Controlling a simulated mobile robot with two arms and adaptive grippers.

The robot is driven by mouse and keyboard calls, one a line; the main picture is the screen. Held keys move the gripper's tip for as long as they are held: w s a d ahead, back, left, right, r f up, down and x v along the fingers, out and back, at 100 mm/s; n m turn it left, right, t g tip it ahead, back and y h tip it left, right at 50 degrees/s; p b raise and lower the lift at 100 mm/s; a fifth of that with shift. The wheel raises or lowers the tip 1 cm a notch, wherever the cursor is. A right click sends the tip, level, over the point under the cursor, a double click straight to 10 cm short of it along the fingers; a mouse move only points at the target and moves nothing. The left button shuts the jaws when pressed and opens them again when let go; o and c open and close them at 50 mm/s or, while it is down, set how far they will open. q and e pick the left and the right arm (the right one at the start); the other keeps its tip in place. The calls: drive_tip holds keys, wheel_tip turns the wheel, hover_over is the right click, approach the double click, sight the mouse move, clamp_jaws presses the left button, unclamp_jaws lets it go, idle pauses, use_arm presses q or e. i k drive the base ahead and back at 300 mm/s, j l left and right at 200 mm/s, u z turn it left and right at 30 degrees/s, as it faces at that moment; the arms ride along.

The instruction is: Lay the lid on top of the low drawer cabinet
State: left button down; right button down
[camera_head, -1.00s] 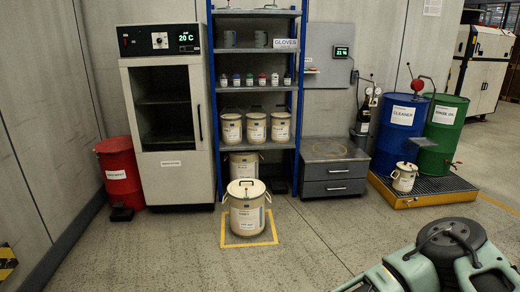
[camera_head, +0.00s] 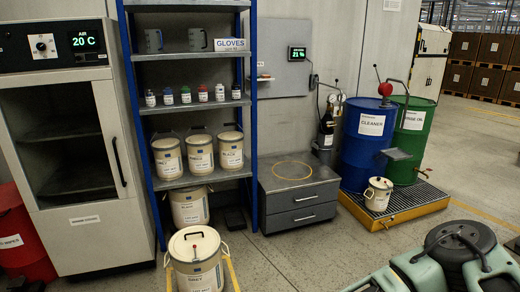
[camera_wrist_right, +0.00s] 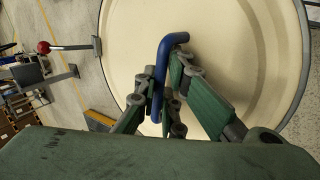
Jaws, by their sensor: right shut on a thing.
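The low drawer cabinet (camera_head: 300,206) is grey with two drawers. The lid (camera_wrist_right: 240,45) is a large cream disc with a raised rim, filling much of the right wrist view. My right gripper (camera_wrist_right: 164,74) is shut on the lid's blue bar handle (camera_wrist_right: 166,52). The floor shows beyond the rim, and the lid's underside is hidden. In the head view neither the right gripper nor this held lid shows. My left gripper is in no view.
A cream pail (camera_head: 196,262) stands on the floor left of the cabinet, in a yellow floor outline. A blue shelf rack (camera_head: 195,94) adjoins the cabinet. A yellow spill pallet (camera_head: 405,212) with drums stands to its right. Floor in front of the cabinet is clear.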

sight(295, 173)
drive_tip(key=i+l+z, duration=0.15)
drive_tip(key=i+z, duration=0.25)
drive_tip(key=i, duration=0.6)
drive_tip(key=i+j+z, duration=0.1)
drive_tip(key=i+z, duration=0.3)
drive_tip(key=i, duration=0.6)
drive_tip(key=i+j+u, duration=0.2)
drive_tip(key=i+u, duration=0.15)
drive_tip(key=i, duration=0.6)
drive_tip(key=i+l+u, duration=0.1)
drive_tip(key=i+u, duration=0.25)
drive_tip(key=i, duration=0.6)
drive_tip(key=i+j+z, duration=0.1)
drive_tip(key=i+j, duration=0.3)
drive_tip(key=i, duration=0.15)
